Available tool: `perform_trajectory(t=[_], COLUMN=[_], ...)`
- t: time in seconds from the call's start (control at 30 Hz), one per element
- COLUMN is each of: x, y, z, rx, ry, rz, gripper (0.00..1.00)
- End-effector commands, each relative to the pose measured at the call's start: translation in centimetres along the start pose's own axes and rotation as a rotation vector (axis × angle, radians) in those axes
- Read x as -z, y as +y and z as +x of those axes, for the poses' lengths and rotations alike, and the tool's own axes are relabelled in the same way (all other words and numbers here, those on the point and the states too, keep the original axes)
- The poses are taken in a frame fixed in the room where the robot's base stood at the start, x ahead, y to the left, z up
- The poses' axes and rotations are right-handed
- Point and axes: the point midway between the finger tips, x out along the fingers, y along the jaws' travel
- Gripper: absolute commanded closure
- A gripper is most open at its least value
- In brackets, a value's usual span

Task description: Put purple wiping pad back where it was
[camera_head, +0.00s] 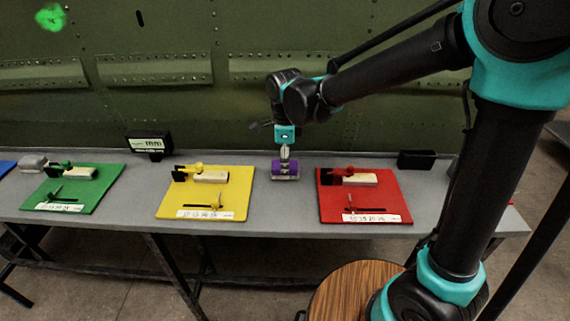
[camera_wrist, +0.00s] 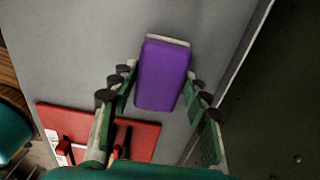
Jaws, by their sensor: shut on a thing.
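The purple wiping pad (camera_head: 285,169) is at the grey table, in the gap between the yellow mat and the red mat, towards the back. It has a pale edge. In the wrist view the purple pad (camera_wrist: 163,74) lies between my two fingers, over bare grey table. My gripper (camera_head: 285,158) points down from above and is shut on the pad; it also shows in the wrist view (camera_wrist: 160,95). I cannot tell whether the pad's underside touches the table.
The grey table (camera_head: 270,222) also bears a red mat (camera_head: 334,206), a yellow mat (camera_head: 237,203) and a green mat (camera_head: 96,193), each with tools and a label strip. A black box (camera_head: 416,159) stands at the back right. The green riveted panel (camera_head: 230,110) rises behind.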

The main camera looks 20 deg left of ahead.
Motion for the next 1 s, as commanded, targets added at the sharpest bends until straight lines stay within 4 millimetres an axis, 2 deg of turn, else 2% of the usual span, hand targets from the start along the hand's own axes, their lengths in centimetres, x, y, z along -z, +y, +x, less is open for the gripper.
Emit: perform_trajectory(t=[0.07,0.1,0.23,0.53,0.67,0.77,1.0], x=[0.0,0.0,0.0,0.0,0.0,0.0,0.0], y=[0.0,0.0,0.0,0.0,0.0,0.0,0.1], z=[0.2,0.1,0.1,0.0,-0.8,-2.1,-6.9], rx=[0.0,0.0,0.0,0.0,0.0,0.0,0.0], ry=[0.0,0.0,0.0,0.0,0.0,0.0,0.0], rz=[0.0,0.0,0.0,0.0,0.0,0.0,0.0], gripper=[0.81,0.49,0.33,0.33,0.33,0.33,0.33])
